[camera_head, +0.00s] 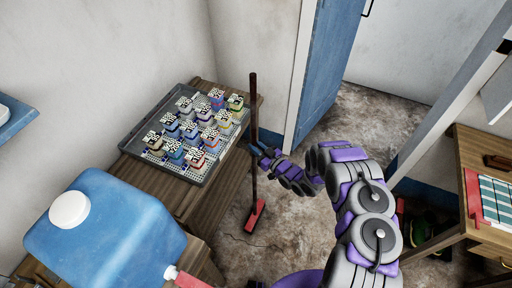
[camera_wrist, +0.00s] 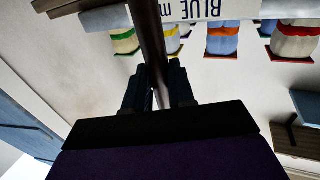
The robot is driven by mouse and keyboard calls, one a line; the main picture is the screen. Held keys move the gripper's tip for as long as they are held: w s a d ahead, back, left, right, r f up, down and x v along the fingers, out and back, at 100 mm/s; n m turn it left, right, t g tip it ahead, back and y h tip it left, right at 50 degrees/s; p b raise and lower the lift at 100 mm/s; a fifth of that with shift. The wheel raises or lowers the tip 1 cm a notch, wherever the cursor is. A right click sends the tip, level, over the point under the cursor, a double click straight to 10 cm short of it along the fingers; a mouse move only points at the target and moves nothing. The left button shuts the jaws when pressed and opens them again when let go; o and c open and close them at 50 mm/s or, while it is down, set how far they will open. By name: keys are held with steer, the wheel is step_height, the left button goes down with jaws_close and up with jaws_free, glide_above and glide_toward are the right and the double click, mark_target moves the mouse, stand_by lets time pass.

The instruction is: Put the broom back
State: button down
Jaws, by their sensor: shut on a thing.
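The broom (camera_head: 254,130) has a long dark handle and a red head (camera_head: 257,213). It stands nearly upright, head down at the floor, beside the wooden table. My gripper (camera_head: 257,150) is shut on the broom's handle, about midway along it. In the wrist view the handle (camera_wrist: 148,40) passes between the fingers of my gripper (camera_wrist: 158,92). The wrist view does not show the broom's head. I cannot tell whether the head touches the floor.
A tray (camera_head: 207,172) of several small marked items rests on the wooden table (camera_head: 180,205). A blue container (camera_head: 110,235) with a white cap is in the left foreground. A blue door (camera_head: 330,65) stands behind. Another wooden table (camera_head: 485,145) is at right. Bare floor (camera_head: 375,115) lies between.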

steer(key=c, duration=1)
jaws_free()
steer(key=shift+o, duration=0.2)
steer(key=v, duration=1.2)
steer(key=shift+d, duration=0.15)
